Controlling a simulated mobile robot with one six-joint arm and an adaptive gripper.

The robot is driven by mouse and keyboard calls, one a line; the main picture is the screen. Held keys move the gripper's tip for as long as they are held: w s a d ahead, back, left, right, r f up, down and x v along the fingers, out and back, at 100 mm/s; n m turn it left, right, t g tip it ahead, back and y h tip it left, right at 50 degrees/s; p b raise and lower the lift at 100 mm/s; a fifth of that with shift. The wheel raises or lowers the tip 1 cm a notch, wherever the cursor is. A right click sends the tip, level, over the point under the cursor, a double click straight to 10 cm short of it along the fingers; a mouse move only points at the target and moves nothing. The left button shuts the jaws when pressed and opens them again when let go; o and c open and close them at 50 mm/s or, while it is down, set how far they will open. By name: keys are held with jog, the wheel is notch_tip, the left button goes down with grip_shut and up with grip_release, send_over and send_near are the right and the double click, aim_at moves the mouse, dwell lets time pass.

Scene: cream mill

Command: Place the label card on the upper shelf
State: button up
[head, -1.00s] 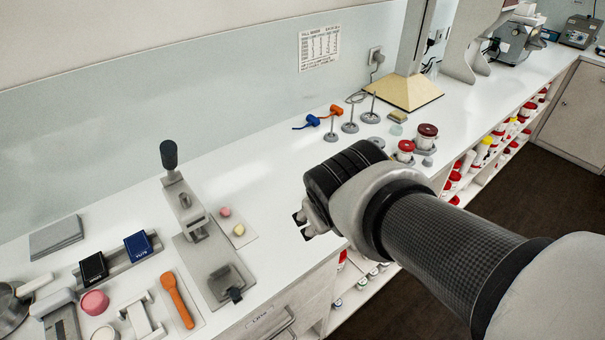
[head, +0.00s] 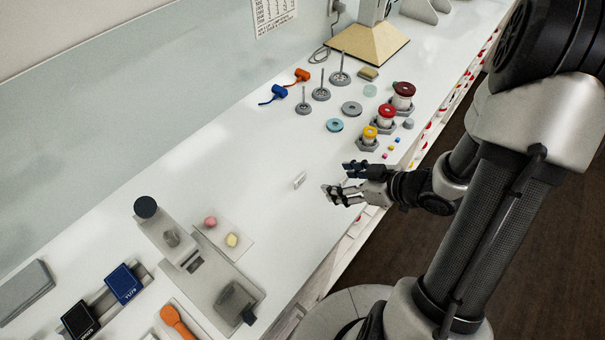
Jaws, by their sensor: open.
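A small white card, apparently the label card (head: 299,180), stands on the white counter, left of my gripper. Any print on it is too small to read. My gripper (head: 338,179) is open, its fingers pointing left toward the card with a gap between them. It is empty, low over the counter near the front edge. Open shelves (head: 441,133) with red-lidded jars run under the counter's front edge. They show only as a thin strip, so I cannot make out the upper shelf clearly.
Several lidded weights or jars, including a yellow-topped one (head: 370,133), stand behind my gripper with small coloured cubes nearby. A grey press (head: 180,240) stands at lower left, beside a small plate with pink and yellow pieces (head: 222,233). The counter between is mostly clear.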

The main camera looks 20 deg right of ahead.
jog(key=b, duration=0.4)
send_near(301, 179)
jog(key=x, duration=0.3)
jog(key=shift+w+f, duration=0.3)
jog(key=shift+w, duration=0.05)
jog(key=b+x, duration=0.2)
jog(key=x, duration=0.3)
jog(key=shift+a, duration=0.2)
jog(key=shift+r, duration=0.1)
jog(key=shift+c, duration=0.6)
jog(key=c, duration=0.8)
jog(key=shift+o, duration=0.2)
jog(key=shift+r, duration=0.1)
